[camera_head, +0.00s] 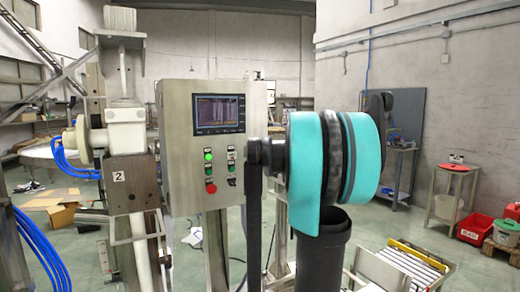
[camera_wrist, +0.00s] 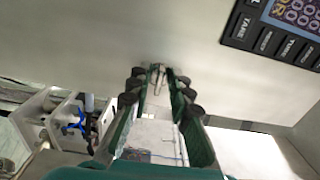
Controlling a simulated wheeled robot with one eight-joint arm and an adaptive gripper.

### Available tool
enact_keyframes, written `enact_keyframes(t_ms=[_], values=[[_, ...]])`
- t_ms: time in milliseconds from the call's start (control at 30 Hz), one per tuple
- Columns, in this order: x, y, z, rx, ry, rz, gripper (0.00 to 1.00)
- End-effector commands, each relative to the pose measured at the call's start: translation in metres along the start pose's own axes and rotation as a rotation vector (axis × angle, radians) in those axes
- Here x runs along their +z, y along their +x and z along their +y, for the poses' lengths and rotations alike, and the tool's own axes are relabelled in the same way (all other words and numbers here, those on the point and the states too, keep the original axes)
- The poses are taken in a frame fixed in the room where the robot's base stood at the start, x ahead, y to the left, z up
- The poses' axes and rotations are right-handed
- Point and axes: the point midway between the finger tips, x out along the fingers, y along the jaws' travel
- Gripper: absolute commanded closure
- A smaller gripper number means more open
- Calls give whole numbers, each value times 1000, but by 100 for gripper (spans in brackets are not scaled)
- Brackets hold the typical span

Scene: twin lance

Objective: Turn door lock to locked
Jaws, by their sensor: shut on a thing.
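The door lock (camera_wrist: 157,72) is a small metal piece on the pale metal face of a cabinet, seen in the wrist view. My gripper (camera_wrist: 157,84) has its dark fingertips on either side of it and is shut on it. The fingers hide part of the lock, and I cannot tell which way it is turned. In the head view the metal control cabinet (camera_head: 178,148) shows a screen and buttons on its front. My arm covers part of that view, and neither the lock nor the fingertips can be made out there.
A display with keys (camera_wrist: 275,35) is at the upper right of the wrist view. A white machine column (camera_head: 125,135) stands left of the cabinet, with blue hoses (camera_head: 75,160).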

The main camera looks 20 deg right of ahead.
Motion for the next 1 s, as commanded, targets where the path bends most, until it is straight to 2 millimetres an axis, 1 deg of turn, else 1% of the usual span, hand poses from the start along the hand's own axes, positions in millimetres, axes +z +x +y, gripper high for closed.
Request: enact_keyframes(t_ms=[467,500,567,867,1000], values=[[1,0,1,1,-17,-1,100],[1,0,1,1,-17,-1,79],[1,0,1,1,-16,-1,73],[0,-1,0,0,-15,0,73],[0,-13,0,0,-15,1,73]])
